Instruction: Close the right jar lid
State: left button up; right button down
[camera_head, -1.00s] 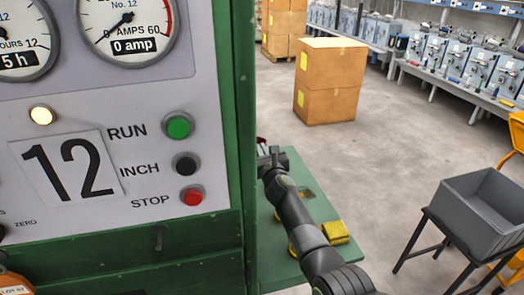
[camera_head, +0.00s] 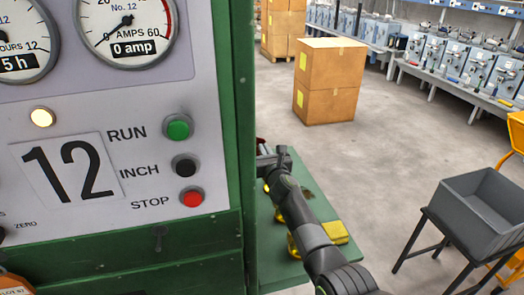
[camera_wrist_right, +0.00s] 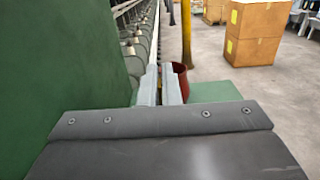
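A dark red, jar-like vessel (camera_wrist_right: 181,80) stands just beyond the fingers of my right gripper (camera_wrist_right: 161,86) in the right wrist view, partly hidden by the right finger. I cannot make out a lid on it. The two grey fingers are a narrow gap apart, with nothing seen between them. In the head view my right gripper (camera_head: 264,164) is over the green table (camera_head: 308,205), partly hidden by the machine's green post. A small bit of red shows behind it. My left gripper is not in view.
A green machine with a grey panel (camera_head: 95,235) fills the left of the head view. A yellow block (camera_head: 335,232) lies on the table. A grey bin (camera_head: 480,215) on a stand is at right. Cardboard boxes (camera_head: 328,80) stand behind on open floor.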

jog(key=d+m, duration=0.2)
jog(key=w+d+f+m, duration=0.1)
jog(key=m, duration=0.1)
jog(key=shift+d+f, duration=0.1)
jog(key=shift+d, duration=0.25)
jog(key=shift+d+f, duration=0.1)
jog(key=shift+d, duration=0.1)
dwell(0.3)
jog(key=c, duration=1.6)
grip_release()
jog(key=shift+w, duration=0.1)
jog(key=shift+c, duration=0.2)
